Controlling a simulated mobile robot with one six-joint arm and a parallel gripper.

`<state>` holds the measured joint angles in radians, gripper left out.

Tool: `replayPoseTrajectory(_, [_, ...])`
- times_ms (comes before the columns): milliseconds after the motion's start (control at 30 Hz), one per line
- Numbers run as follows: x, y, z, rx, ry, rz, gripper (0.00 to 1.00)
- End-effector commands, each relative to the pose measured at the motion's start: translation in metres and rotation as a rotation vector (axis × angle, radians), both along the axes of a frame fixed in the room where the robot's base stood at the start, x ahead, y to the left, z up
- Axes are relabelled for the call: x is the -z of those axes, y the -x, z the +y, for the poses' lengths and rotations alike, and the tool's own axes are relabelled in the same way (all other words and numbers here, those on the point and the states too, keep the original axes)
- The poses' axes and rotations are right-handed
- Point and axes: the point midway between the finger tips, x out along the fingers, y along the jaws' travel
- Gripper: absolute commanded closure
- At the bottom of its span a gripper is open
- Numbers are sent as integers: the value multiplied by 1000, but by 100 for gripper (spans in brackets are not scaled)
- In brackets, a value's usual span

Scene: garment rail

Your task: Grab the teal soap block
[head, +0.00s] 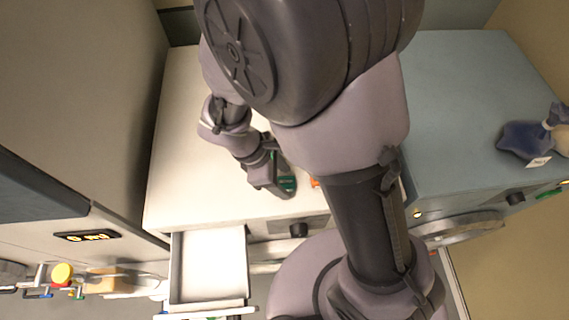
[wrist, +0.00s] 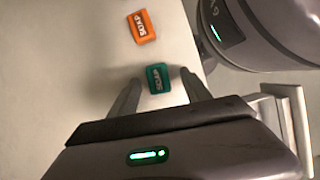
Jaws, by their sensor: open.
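The teal soap block (wrist: 157,78), with lettering on its face, lies on the pale worktop in the wrist view. My gripper (wrist: 162,88) is open, with one finger to the left of the block and one to the right. The block sits at about the level of the fingertips, with a gap on each side. I cannot tell how high the fingers are above the worktop. In the head view my gripper (head: 270,180) is over the front part of the white counter, and I cannot make out the teal block for certain there.
An orange soap block (wrist: 141,26) lies beyond the teal one; a bit of it shows in the head view (head: 314,182). An open drawer (head: 208,266) juts out below the counter (head: 185,140). A blue-grey cabinet top (head: 460,110) holds a dark blue item (head: 524,138).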

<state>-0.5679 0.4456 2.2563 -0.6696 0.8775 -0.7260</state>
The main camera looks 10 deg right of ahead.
Motion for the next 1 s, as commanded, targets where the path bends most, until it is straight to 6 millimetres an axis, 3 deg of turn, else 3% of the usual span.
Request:
replayPoseTrajectory(100, [9,0,-3,1,-2,-1,44])
replayPoseTrajectory(267, [9,0,-3,1,-2,-2,44])
replayPoseTrajectory(567, [9,0,-3,1,-2,-2,99])
replayPoseTrajectory(1000, [2,0,-3,2,-1,-1,100])
